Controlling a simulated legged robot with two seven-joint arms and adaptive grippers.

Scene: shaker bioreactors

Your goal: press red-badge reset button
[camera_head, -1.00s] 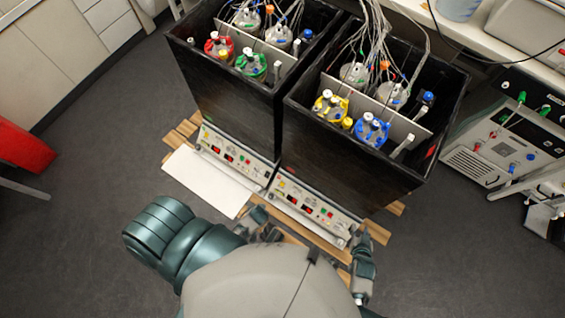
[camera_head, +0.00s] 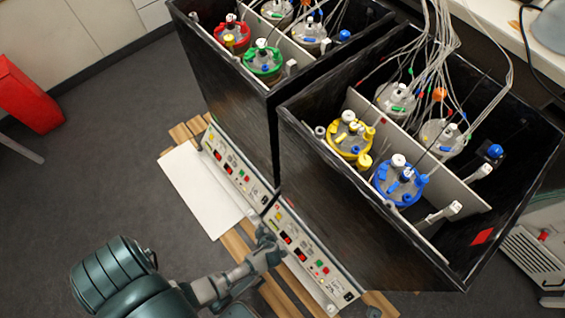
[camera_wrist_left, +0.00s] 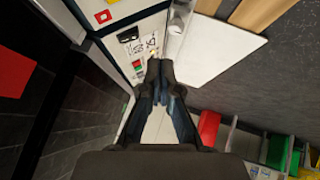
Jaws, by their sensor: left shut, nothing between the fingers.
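A red square badge (camera_head: 482,236) is on the inner wall of the right black box (camera_head: 350,235); a red patch also shows in the left wrist view (camera_wrist_left: 12,68). A pale control panel (camera_head: 305,258) sits at the foot of that box. It carries red displays (camera_head: 287,238), a green button (camera_head: 319,264) and a red button (camera_head: 326,271). My left gripper (camera_head: 270,248) is shut and empty, at this panel's near edge. In the left wrist view its fingertips (camera_wrist_left: 160,68) overlap the panel (camera_wrist_left: 130,55); contact cannot be told. My right gripper is not in view.
A second panel (camera_head: 235,165) stands under the left black box (camera_head: 235,95). A white sheet (camera_head: 200,190) lies before it on wooden slats (camera_head: 240,250). Vessels with tubes fill both boxes.

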